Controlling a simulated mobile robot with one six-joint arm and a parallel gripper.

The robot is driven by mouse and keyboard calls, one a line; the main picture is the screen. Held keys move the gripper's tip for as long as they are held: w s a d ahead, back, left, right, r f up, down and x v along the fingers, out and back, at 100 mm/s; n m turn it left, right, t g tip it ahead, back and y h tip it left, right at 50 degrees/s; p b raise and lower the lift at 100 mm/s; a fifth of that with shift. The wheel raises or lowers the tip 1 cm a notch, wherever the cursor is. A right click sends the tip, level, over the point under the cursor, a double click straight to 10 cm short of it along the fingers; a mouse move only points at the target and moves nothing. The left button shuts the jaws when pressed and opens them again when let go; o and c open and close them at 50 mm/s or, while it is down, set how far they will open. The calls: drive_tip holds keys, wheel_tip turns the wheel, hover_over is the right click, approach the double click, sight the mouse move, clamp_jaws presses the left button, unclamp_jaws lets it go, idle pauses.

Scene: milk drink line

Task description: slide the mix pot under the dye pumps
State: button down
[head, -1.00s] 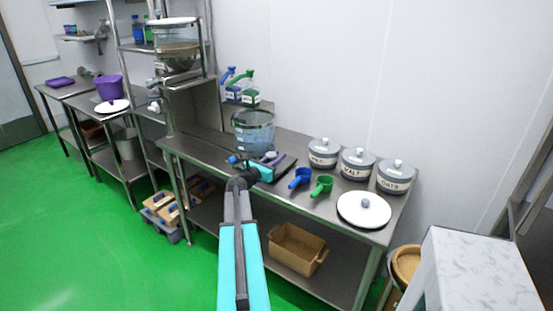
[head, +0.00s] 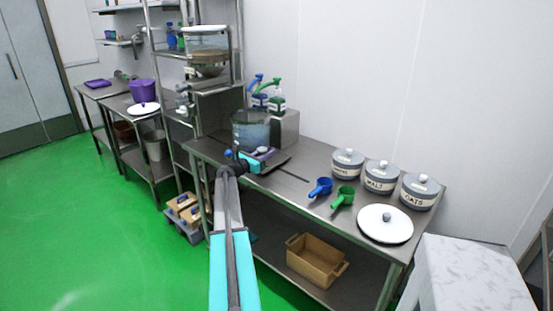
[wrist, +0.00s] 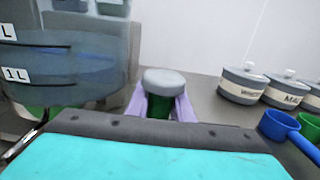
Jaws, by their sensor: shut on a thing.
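The mix pot (head: 250,133), a clear bucket with bluish contents, stands upright on the steel bench. It fills the left of the wrist view (wrist: 70,75), with litre marks on its wall. The blue dye pump (head: 257,82) and green dye pump (head: 271,85) stand behind it. In the head view their spouts appear above the pot; exact alignment in depth cannot be told. My gripper (head: 257,155) is beside the pot's near side. The handle's join to the pot is hidden.
A grey box (head: 285,130) stands behind the pot. Blue (head: 320,187) and green (head: 343,196) scoops, several lidded canisters (head: 381,177) and a white lid (head: 385,223) occupy the bench's right side. A shelf post (head: 196,120) rises left of the pot.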

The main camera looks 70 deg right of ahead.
sight(265, 145)
drive_tip(key=shift+w+d, duration=0.3)
drive_tip(key=shift+w, duration=0.5)
drive_tip(key=shift+w+d, duration=0.3)
drive_tip(key=shift+w, duration=0.55)
drive_tip(key=shift+w+d, duration=0.3)
drive_tip(key=shift+w, duration=0.5)
drive_tip(key=c, duration=1.6)
unclamp_jaws()
drive_tip(key=shift+w, duration=0.1)
drive_tip(key=shift+o, duration=0.2)
drive_tip(key=shift+a, duration=0.15)
